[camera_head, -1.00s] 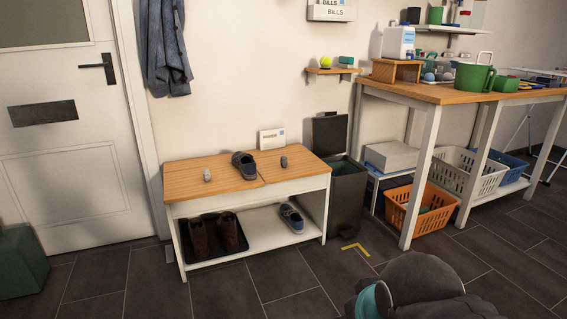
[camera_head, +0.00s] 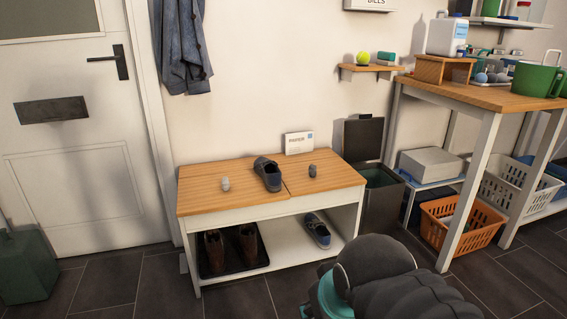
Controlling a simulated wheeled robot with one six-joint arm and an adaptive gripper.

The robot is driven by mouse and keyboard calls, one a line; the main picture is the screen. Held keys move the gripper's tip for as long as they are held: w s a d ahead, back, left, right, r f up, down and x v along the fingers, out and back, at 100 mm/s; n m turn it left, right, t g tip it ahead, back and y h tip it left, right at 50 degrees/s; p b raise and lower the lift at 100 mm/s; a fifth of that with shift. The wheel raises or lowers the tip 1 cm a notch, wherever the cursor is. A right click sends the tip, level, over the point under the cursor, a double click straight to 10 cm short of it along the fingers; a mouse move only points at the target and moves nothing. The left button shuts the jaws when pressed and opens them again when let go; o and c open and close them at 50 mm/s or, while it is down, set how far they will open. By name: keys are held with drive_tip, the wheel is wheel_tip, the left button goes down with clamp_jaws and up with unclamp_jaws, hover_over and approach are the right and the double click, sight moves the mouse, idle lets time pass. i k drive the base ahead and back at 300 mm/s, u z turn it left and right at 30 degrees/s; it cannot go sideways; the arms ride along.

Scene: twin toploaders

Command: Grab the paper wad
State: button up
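I cannot make out a clear paper wad in this view. A light grey lump (camera_head: 225,183) stands on the left half of the wooden top of the shoe bench (camera_head: 215,196), and a darker grey one (camera_head: 312,170) on the right half. They may be lid knobs; I cannot tell. The inside of the bench's upper part is hidden. My arm shows dark grey and teal at the bottom right, but my gripper is out of view.
Brown boots (camera_head: 216,250) and a blue shoe (camera_head: 317,231) are below. An open bin (camera_head: 381,205) stands right of the bench. Dark floor (camera_head: 155,285) is clear in front.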

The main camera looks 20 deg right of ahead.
sight(313, 168)
drive_tip(key=z, duration=0.35)
drive_tip(key=i, duration=1.3)
drive_tip(key=z, duration=0.7)
